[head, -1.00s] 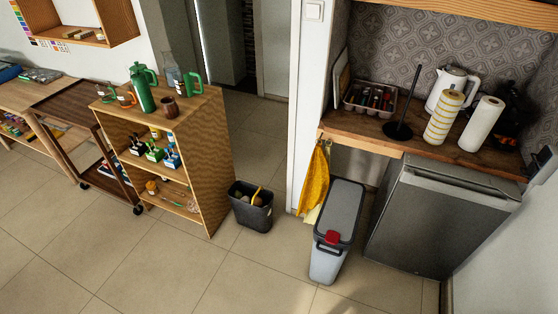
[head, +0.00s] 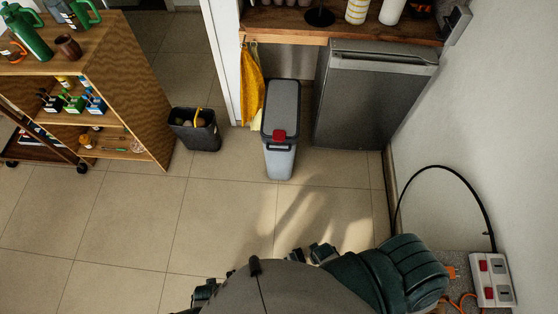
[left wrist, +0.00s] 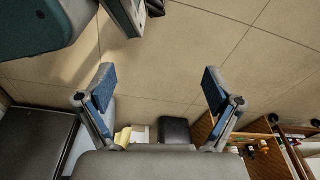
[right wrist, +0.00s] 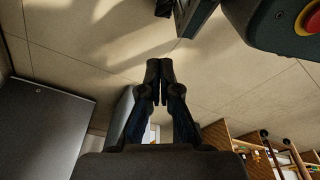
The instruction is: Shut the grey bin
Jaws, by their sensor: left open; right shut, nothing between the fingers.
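The grey bin (head: 280,162) stands upright on the floor in the head view, between the yellow cloth and the fridge. Its dark grey lid (head: 281,100) lies over the top, with a red catch (head: 279,135) at the front edge. I cannot tell from this angle whether the lid is fully down. My left gripper (left wrist: 160,87) is open and empty in the left wrist view, with floor beyond its fingers. My right gripper (right wrist: 160,75) is shut and empty in the right wrist view. Both are apart from the bin, which the fingers largely hide in the wrist views.
A fridge (head: 365,100) stands right of the bin under a wooden counter. A yellow cloth (head: 252,85) hangs at its left. A small dark open bin (head: 195,133) and a wooden shelf (head: 140,90) stand farther left. The floor (head: 225,220) before the bin is clear.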

